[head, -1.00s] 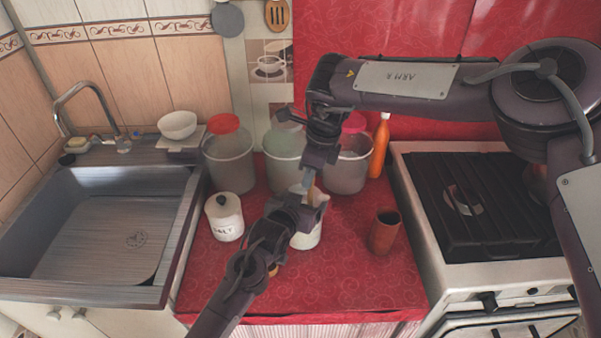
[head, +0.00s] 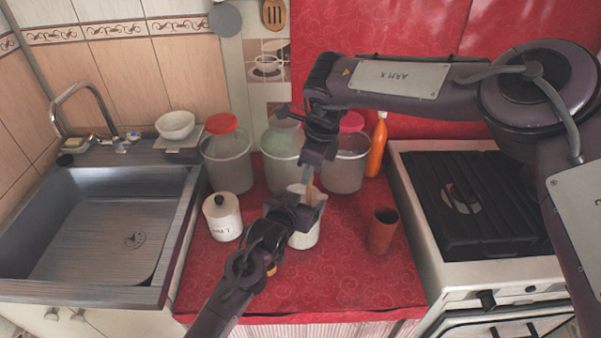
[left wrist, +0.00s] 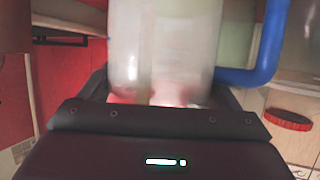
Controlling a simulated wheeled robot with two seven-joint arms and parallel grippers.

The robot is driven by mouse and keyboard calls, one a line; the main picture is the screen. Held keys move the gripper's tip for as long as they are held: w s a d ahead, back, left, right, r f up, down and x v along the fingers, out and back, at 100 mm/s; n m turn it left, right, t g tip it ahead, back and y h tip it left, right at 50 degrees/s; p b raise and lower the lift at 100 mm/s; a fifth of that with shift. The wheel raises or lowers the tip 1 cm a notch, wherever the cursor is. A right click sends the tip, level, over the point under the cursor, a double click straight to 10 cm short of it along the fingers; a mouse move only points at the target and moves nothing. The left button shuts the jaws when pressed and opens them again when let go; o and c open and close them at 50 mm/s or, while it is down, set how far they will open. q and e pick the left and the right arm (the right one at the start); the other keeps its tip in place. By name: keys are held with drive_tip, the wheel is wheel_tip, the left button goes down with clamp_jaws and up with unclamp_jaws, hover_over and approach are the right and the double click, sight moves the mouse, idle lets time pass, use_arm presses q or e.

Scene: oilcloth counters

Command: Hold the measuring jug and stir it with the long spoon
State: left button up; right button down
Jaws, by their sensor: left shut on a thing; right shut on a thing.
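The measuring jug (head: 304,238) is pale and translucent and stands upright on the red oilcloth counter, partly covered by my left arm. My left gripper (head: 304,208) is shut on it. In the left wrist view the jug (left wrist: 165,45) fills the space between the fingers, and its blue handle (left wrist: 268,45) shows on the right. My right gripper (head: 314,163) is above the jug, shut on the long spoon (head: 310,184). Only a short brown piece of the spoon shows, pointing down at the jug's mouth; its lower end is hidden.
A white salt pot (head: 222,217) stands left of the jug and a brown cup (head: 382,231) right of it. Large canisters (head: 228,160) and an orange bottle (head: 377,148) stand behind. The sink (head: 95,225) is left, the stove (head: 465,215) right. The counter's front (head: 340,290) is clear.

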drive_tip(key=shift+a, duration=0.8)
drive_tip(key=w+a+v, duration=0.1)
drive_tip(key=a+v, duration=0.2)
drive_tip(key=v, duration=1.5)
drive_tip(key=shift+w+a+r, duration=0.15)
drive_tip(key=shift+a+r, duration=0.05)
drive_tip(key=shift+r, duration=0.2)
idle(0.6)
use_arm(q)
drive_tip(key=o, duration=1.4)
drive_tip(key=shift+c, duration=0.2)
